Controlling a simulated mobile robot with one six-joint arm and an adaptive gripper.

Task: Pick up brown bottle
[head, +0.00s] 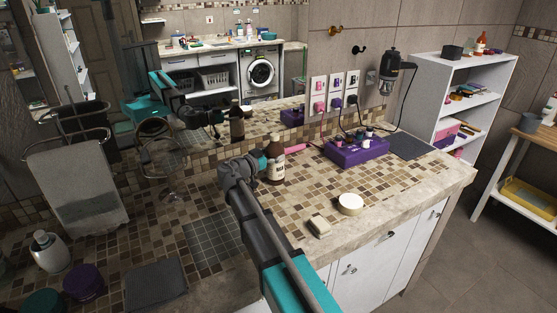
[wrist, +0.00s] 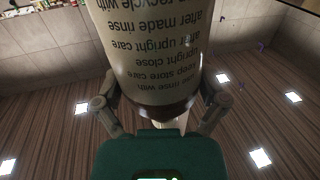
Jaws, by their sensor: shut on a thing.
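The brown bottle (head: 275,167), with a pale printed label, is upright above the mosaic counter near the mirror. My gripper (head: 260,162) reaches it from the left side and is shut on it. In the wrist view the bottle (wrist: 150,55) fills the upper middle, its label text upside down. The two fingers of my gripper (wrist: 158,105) lie on either side of it. I cannot tell whether its base touches the counter.
Right of the bottle are a purple box (head: 356,152) with small items, a pink-handled item (head: 298,147) and a dark mat (head: 409,146). A round cream tin (head: 350,204) and a small beige block (head: 319,226) lie in front. The mirror behind reflects my arm and the bottle.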

